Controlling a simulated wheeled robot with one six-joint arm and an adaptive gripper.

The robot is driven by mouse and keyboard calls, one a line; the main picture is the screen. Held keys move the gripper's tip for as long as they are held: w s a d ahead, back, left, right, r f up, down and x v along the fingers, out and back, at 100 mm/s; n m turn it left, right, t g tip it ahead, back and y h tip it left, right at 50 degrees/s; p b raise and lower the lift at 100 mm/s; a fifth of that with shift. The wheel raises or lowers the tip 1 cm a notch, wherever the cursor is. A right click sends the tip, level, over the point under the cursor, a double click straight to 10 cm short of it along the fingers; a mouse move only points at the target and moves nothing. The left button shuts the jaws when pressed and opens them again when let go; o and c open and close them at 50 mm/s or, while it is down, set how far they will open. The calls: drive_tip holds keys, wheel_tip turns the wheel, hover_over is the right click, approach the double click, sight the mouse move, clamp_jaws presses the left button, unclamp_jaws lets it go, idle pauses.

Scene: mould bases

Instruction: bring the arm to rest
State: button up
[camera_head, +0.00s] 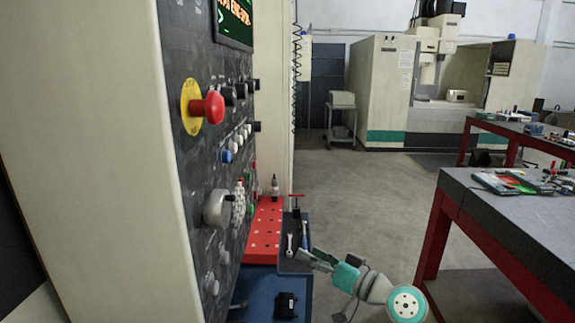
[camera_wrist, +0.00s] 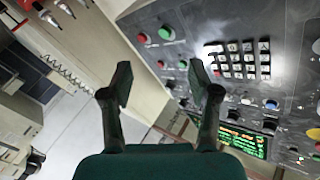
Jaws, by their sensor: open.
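My gripper (camera_wrist: 162,88) is open in the wrist view, with two dark fingers apart and nothing between them. Behind the fingers there is a machine's control panel (camera_wrist: 285,65) with a keypad, buttons and a green-and-orange screen, seen tilted. In the head view my gripper (camera_head: 313,260) is small, low in the middle, at the end of my grey and teal arm. It is close to the dark tray with tools, in front of the panel's lower right. Whether it touches anything there I cannot tell.
The control panel (camera_head: 205,150) with a red emergency button (camera_head: 207,107) fills the left. A red perforated rack (camera_head: 262,235) and a blue surface (camera_head: 262,290) lie below it. A workbench (camera_head: 500,215) with red legs stands right. The floor (camera_head: 365,195) between is clear.

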drive_tip(key=s+d+f+m+t+h, duration=0.1)
drive_tip(key=s+d+f+m+h, duration=0.25)
drive_tip(key=s+f, duration=0.65)
drive_tip(key=s+d+f+m+t+h, duration=0.25)
drive_tip(key=s+f+h, duration=0.2)
drive_tip(key=f, duration=0.85)
drive_tip(key=s+d+f+m+g+h, duration=0.1)
drive_tip(key=s+d+f+h, duration=0.15)
drive_tip(key=s, duration=0.65)
drive_tip(key=s+d+f+h, duration=0.2)
drive_tip(key=s+f, duration=0.2)
drive_tip(key=s, duration=0.5)
drive_tip(key=s+d+r+n, duration=0.1)
drive_tip(key=s+r, duration=0.3)
drive_tip(key=s, duration=0.7)
drive_tip(key=s+d+r+n+h, duration=0.1)
drive_tip(key=s+r, duration=0.4)
drive_tip(key=s, duration=0.6)
drive_tip(key=shift+s+r+n, duration=0.2)
drive_tip(key=shift+s+n, duration=0.2)
drive_tip(key=shift+w+t, duration=0.1)
drive_tip(key=shift+t, duration=0.15)
